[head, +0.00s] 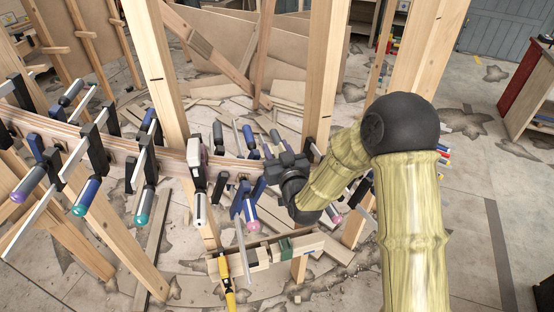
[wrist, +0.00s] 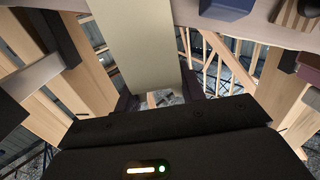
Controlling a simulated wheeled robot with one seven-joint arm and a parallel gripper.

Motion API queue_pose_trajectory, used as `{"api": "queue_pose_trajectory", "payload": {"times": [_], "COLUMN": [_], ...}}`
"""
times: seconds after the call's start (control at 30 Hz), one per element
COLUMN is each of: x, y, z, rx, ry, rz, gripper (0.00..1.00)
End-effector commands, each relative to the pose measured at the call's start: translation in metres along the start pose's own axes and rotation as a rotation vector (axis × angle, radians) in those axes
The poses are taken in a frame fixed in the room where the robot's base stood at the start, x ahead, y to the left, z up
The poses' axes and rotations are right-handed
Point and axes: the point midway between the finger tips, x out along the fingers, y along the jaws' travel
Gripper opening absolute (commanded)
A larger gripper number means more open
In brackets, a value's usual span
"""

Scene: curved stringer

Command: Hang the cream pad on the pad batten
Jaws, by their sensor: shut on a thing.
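My gripper (head: 285,172) is beside the curved stringer, above and behind the pad batten. In the wrist view, a plain cream slab, which looks like the cream pad (wrist: 140,50), runs down from the top edge between my dark fingers (wrist: 158,97), and they are shut on it. In the head view my wrist and the clamps hide the pad. The pad batten (head: 318,242) is a short pale wooden bar at the lower middle.
The curved stringer (head: 175,155) crosses the left half, crowded with several clamps whose bars and handles stick out towards me. Upright posts (head: 320,75) rise on both sides of my gripper. Wood scraps litter the floor behind. Open floor (head: 475,240) lies to the right.

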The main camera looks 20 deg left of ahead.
Motion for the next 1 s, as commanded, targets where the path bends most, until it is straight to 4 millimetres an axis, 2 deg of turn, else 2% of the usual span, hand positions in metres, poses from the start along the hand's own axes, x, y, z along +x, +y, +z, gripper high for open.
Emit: {"api": "queue_pose_trajectory", "payload": {"times": [0.2,0.4,1.0], "x": [0.0,0.0,0.0], "y": [0.001,0.001,0.0], "z": [-0.037,-0.058,-0.062], "rx": [-0.002,-0.001,0.0], "ry": [0.008,0.003,0.001], "rz": [0.001,0.002,0.001], "gripper": [0.1,0.1,0.1]}}
